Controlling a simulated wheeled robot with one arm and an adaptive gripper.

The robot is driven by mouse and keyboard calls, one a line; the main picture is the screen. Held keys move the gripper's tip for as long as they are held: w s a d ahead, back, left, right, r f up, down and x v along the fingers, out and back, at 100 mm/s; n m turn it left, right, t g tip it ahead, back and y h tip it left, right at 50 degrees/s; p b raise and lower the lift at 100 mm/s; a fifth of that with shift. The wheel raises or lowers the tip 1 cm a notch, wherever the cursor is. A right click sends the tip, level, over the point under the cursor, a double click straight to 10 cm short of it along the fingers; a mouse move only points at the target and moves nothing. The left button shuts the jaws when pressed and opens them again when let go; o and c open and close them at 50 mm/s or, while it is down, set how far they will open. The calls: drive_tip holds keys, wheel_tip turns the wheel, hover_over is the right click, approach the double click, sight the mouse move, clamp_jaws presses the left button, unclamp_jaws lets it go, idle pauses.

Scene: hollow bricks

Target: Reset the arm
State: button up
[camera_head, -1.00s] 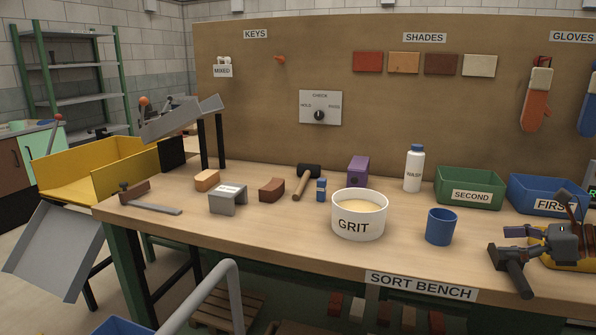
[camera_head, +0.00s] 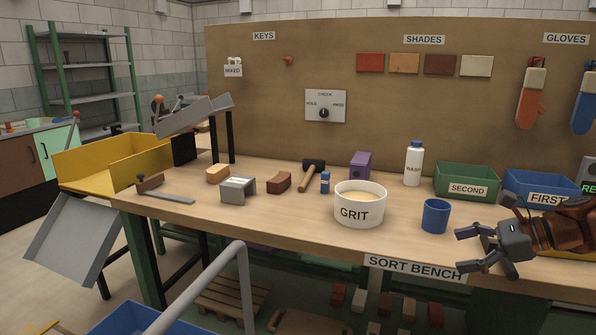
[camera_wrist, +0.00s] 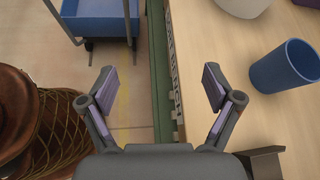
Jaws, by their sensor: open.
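My gripper (camera_head: 470,250) is at the right front of the sort bench (camera_head: 270,222), with its fingers spread and nothing between them. In the wrist view my gripper (camera_wrist: 160,92) hangs over the bench's front edge, with the floor on one side and the bench top on the other. The blue cup (camera_head: 435,216) stands upright close by on the bench, apart from the fingers. It also shows in the wrist view (camera_wrist: 286,68), to the right of the fingers.
The GRIT tub (camera_head: 358,212) stands left of the cup. Green SECOND (camera_head: 468,188) and blue FIRST (camera_head: 540,195) bins stand behind. A hammer (camera_head: 309,178), several bricks and a grey block (camera_head: 237,191) lie further left. A blue cart (camera_wrist: 95,18) stands on the floor.

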drive_tip(key=s+a+f+n+g+h, duration=0.1)
drive_tip(key=s+a+f+n+g, duration=0.1)
drive_tip(key=s+a+n, duration=0.35)
drive_tip(key=s+a+f+n+g+h, duration=0.1)
drive_tip(key=s+a+f+n+g, duration=0.1)
drive_tip(key=a, duration=0.6)
drive_tip(key=s+a+f+n+g+h, duration=0.1)
drive_tip(key=s+a+f+n+g, duration=0.15)
drive_tip(key=a, duration=0.45)
drive_tip(key=s+d+f+n+g+h, duration=0.1)
drive_tip(key=s+f+n+h, duration=0.4)
drive_tip(key=s, duration=0.5)
drive_tip(key=s+d+f+n+g+h, duration=0.15)
drive_tip(key=s+f+n, duration=0.25)
drive_tip(key=s+n, duration=0.45)
wheel_tip(320, 180, up, 23)
drive_tip(key=s+m+p, duration=0.1)
drive_tip(key=s+p, duration=0.2)
drive_tip(key=p, duration=1.9)
drive_tip(key=shift+a+t+h, duration=0.35)
drive_tip(key=shift+a+t, duration=0.05)
drive_tip(key=shift+a, duration=0.05)
drive_tip(key=shift+m, duration=0.25)
